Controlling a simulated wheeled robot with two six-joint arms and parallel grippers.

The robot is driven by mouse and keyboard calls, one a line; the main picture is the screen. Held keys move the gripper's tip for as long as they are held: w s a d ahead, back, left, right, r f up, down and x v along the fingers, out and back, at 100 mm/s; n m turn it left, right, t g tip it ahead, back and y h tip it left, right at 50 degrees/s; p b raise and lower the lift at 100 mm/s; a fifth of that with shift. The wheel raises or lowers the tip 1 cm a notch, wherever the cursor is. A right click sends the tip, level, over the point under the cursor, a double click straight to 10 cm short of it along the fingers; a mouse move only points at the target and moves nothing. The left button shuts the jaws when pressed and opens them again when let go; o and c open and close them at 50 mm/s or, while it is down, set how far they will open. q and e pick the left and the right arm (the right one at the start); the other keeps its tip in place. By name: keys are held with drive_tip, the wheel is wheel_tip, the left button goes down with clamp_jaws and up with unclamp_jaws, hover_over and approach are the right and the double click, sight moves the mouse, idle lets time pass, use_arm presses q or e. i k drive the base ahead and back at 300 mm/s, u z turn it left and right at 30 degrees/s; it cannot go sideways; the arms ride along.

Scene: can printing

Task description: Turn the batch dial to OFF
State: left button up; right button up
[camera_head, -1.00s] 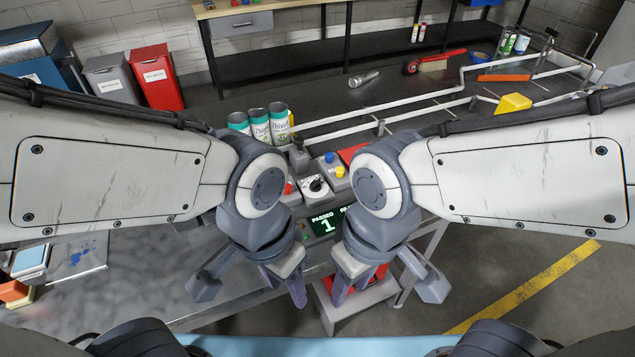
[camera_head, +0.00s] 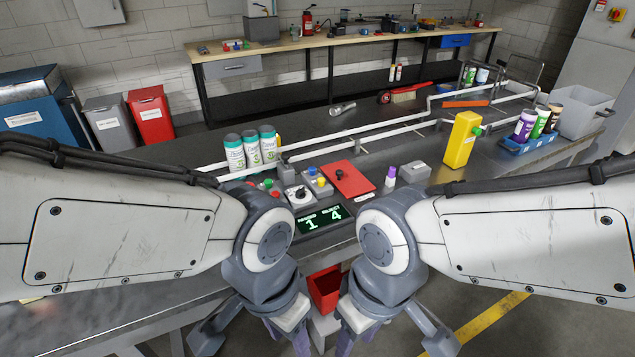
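The batch dial, a black knob on a round white plate (camera_head: 299,195), sits on the control panel in the middle of the table. Its setting is too small to read. A lit display (camera_head: 322,218) in front of it shows a 1 and a 4. My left gripper (camera_head: 287,338) and my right gripper (camera_head: 345,340) hang low in front of the table, apart from the dial. Their fingertips run off the bottom edge, so I cannot tell how far they are open.
Several white-and-green cans (camera_head: 250,150) stand behind the panel. A red plate with a black knob (camera_head: 347,180) lies right of the dial. A yellow block (camera_head: 459,139) stands to the right. A red bin (camera_head: 325,288) is below the table's front edge.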

sight(300, 193)
drive_tip(key=z, duration=0.15)
drive_tip(key=i, duration=1.2)
drive_tip(key=u, duration=0.5)
